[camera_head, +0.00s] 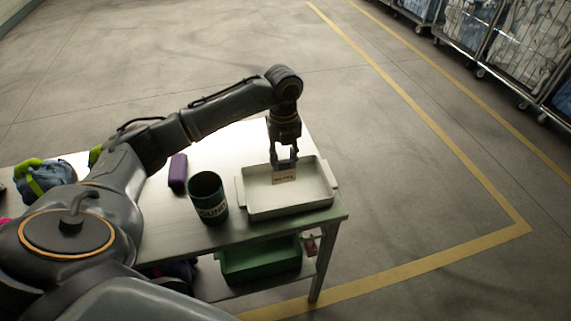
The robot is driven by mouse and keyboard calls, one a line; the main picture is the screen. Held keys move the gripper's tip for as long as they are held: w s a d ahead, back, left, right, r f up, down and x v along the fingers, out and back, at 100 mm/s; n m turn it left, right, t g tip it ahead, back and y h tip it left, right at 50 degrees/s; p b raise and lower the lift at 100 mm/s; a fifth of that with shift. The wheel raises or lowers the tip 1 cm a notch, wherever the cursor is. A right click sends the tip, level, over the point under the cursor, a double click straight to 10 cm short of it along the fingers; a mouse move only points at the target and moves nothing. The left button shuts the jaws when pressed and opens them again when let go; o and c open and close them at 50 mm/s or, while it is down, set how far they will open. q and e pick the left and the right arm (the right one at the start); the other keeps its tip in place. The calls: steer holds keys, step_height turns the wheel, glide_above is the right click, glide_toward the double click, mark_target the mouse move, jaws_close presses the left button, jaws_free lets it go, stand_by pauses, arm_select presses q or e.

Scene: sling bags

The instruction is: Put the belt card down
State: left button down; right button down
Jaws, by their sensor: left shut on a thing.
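My left gripper (285,159) points down over the white tray (320,191) at the right end of the table. It is shut on a small tan card with dark printing, the belt card (284,177). The card hangs below the fingers, within the tray's outline; I cannot tell whether it touches the tray floor. No other thing shows in the tray. My right gripper is not in view.
A dark green cup (208,199) with a printed label stands left of the tray. A purple case (178,171) lies behind it. A blue and lime bag (45,179) is at the far left. A green bin (262,262) sits on the lower shelf. Wheeled cages (525,45) stand far off.

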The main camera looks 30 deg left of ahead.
mark_target(286, 169)
arm_select(q)
steer(key=shift+w+f, duration=0.2)
steer(key=shift+f, duration=0.05)
steer(key=shift+w+f+p, duration=0.1)
steer(key=shift+f+p, duration=0.25)
steer(key=shift+p, duration=0.05)
step_height(286, 169, down, 2)
steer(key=shift+f+p, duration=0.1)
steer(key=shift+p, duration=0.5)
steer(key=shift+f, duration=0.25)
steer(key=shift+f, duration=0.25)
steer(key=c, duration=1)
jaws_free()
steer(key=shift+r, duration=0.1)
